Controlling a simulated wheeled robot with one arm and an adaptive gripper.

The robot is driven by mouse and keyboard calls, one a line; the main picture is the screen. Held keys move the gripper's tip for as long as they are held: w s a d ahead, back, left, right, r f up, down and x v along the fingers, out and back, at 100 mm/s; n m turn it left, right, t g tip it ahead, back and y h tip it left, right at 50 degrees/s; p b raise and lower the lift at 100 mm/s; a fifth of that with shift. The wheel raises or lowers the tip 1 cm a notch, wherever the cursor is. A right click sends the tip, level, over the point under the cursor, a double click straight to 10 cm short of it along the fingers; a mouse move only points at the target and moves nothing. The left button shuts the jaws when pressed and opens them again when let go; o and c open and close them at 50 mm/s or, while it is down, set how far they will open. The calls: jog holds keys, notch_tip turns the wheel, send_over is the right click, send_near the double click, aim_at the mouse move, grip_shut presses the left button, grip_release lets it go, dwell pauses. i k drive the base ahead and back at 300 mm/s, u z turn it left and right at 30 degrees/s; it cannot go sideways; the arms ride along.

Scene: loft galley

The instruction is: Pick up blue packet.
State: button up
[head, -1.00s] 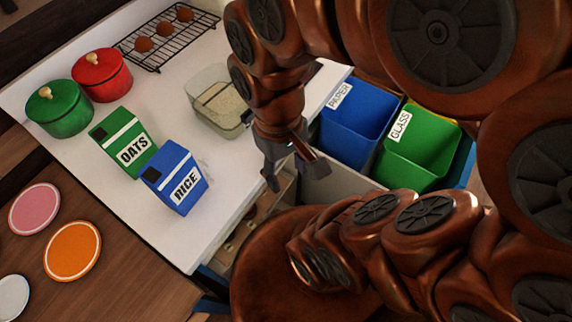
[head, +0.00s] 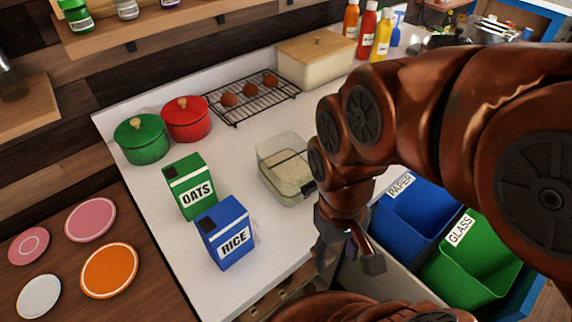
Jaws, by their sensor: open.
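The blue packet (head: 226,232), labelled RICE, stands upright on the white counter (head: 166,238) near its front edge. A green packet (head: 188,186) labelled OATS stands just behind it to the left. My gripper (head: 348,262) points downward to the right of the blue packet, over the counter's front edge. Its fingers are apart and hold nothing. There is a clear gap between the gripper and the blue packet.
A lidded glass container (head: 287,178) stands behind, between packet and arm. Green (head: 141,140) and red (head: 187,120) pots and a wire rack (head: 235,107) are further back. Blue PAPER (head: 415,213) and green GLASS (head: 470,262) bins stand at the right.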

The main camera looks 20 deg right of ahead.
aim_at(224, 230)
jog(key=z, duration=1.45)
jog(key=k, duration=1.8)
jog(key=u, duration=1.65)
